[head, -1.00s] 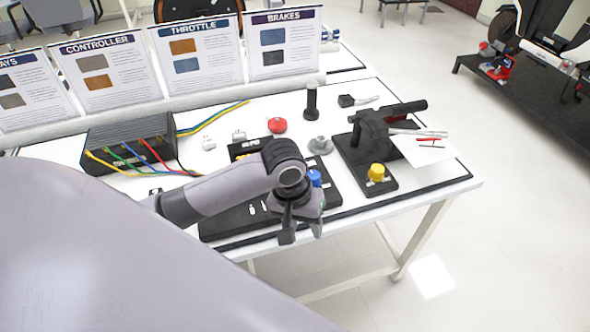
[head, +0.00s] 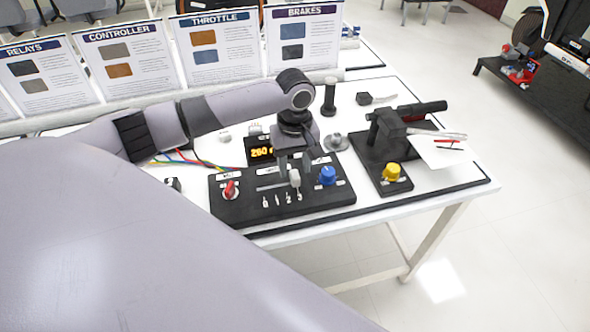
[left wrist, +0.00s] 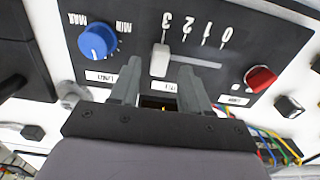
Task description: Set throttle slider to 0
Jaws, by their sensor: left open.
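A black control panel (head: 250,212) lies on the white table, with a throttle slot marked 0 to 3. Its white slider handle (head: 294,178) stands at the 3 end. In the left wrist view the handle (left wrist: 159,60) is beside the 3 mark, and the slot (left wrist: 196,62) runs away to the right toward 0. My left gripper (head: 295,164) is open above the panel at the handle. In the left wrist view its fingertips (left wrist: 157,77) lie on either side of the handle in the picture; I cannot tell if they touch it. My right gripper is out of view.
A red knob (head: 230,190) and a blue knob (head: 327,175) flank the slot. Behind is a lit orange display (head: 260,151). To the right is a black lever mount (head: 385,135) with a yellow button (head: 391,172). Signs stand along the back.

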